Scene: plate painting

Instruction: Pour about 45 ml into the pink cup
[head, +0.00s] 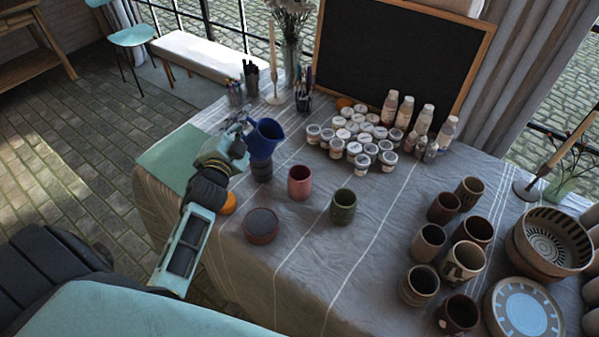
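The pink cup (299,184) stands upright on the cloth-covered table, with its mouth open upward. A blue pitcher (265,138) is behind it and to its left, tilted and apart from the cup. My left gripper (241,138) is at the pitcher's left side, where the handle would be, and appears shut on it. The fingers' contact is small and partly hidden. The liquid inside the pitcher cannot be seen. My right gripper is not in view.
A dark round object (262,170) is just below the pitcher. A green cup (343,207) stands right of the pink cup, and a dark-filled bowl (261,226) in front-left. Paint jars (354,149) crowd the back. Several brown cups (429,243) stand at right. The front middle cloth is clear.

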